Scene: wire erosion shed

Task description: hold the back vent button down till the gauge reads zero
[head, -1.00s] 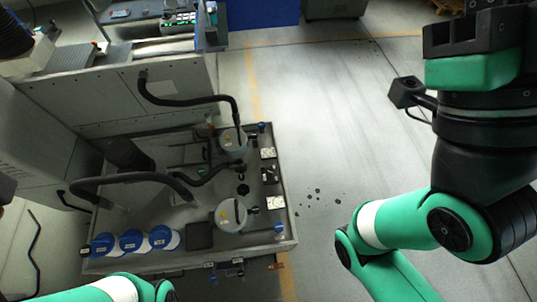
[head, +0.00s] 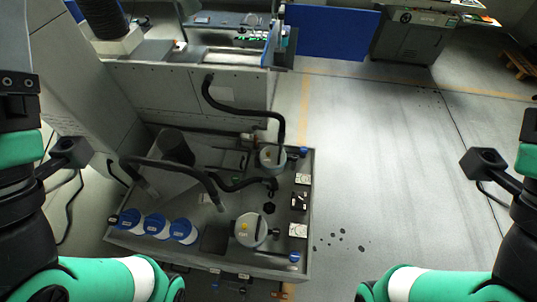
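A grey tank unit (head: 308,262) stands at centre with two round pale canisters, a back one (head: 272,158) and a front one (head: 247,232). Small square white-faced parts, perhaps gauges, line its right rim: a back one (head: 303,179) and a front one (head: 298,230). Their readings are too small to make out. A small blue knob (head: 303,152) is at the back right corner, another (head: 294,257) at the front right; I cannot tell which part is the vent button.
Black hoses (head: 240,110) arch over the tank. A large grey machine (head: 180,88) rises behind. The floor (head: 390,170) to the right is open, with several dark spots.

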